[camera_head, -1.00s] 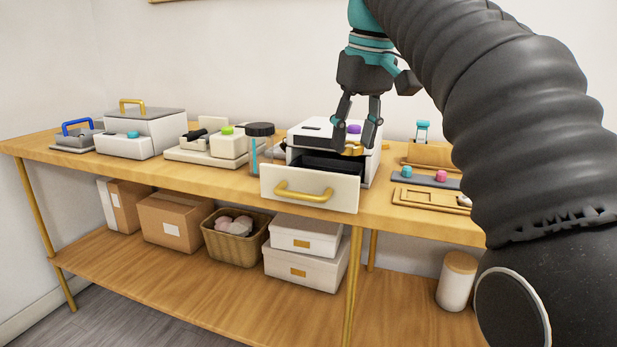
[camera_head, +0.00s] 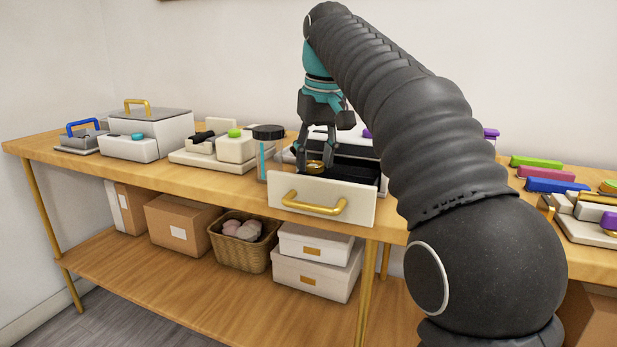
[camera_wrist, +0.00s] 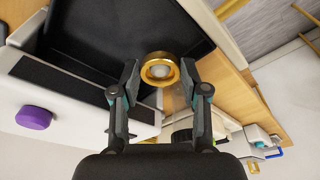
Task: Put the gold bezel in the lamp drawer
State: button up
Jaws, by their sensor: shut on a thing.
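The gold bezel (camera_head: 316,168) is a small gold ring. My gripper (camera_head: 315,163) points down and is shut on it. In the wrist view the bezel (camera_wrist: 160,57) sits between the two fingertips (camera_wrist: 161,76), with a pale centre. The lamp drawer (camera_head: 357,197) is pulled open, with a white front, a gold handle (camera_head: 315,203) and a dark inside. The bezel is held above the drawer's left part, near its side edge. In the wrist view the dark drawer inside (camera_wrist: 125,28) lies mostly left of the bezel. The exact height above the drawer is hard to tell.
A clear jar with a black lid (camera_head: 268,133) stands close to the drawer's left. A purple knob (camera_wrist: 34,117) is on the white drawer unit. My arm hides the table to the right of the drawer. Coloured blocks (camera_head: 549,173) lie farther right.

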aim_at(314, 169)
jog(key=shift+w+a+f, duration=0.1)
jog(key=shift+a+f, duration=0.05)
jog(key=shift+a, duration=0.1)
jog(key=shift+f+b, duration=0.8)
jog(key=shift+f, duration=1.1)
jog(key=shift+f, duration=0.2)
jog(key=o, duration=0.9)
jog(key=shift+r, duration=0.1)
jog(key=r, duration=0.2)
jog(key=r+p, duration=0.1)
jog(key=s+r+p, duration=0.1)
jog(key=r, duration=0.1)
jog(key=shift+d+r, duration=0.25)
jog(key=shift+r, duration=0.05)
jog(key=shift+s+d+r, duration=0.1)
jog(key=shift+s+r, duration=0.15)
jog(key=shift+r, duration=0.75)
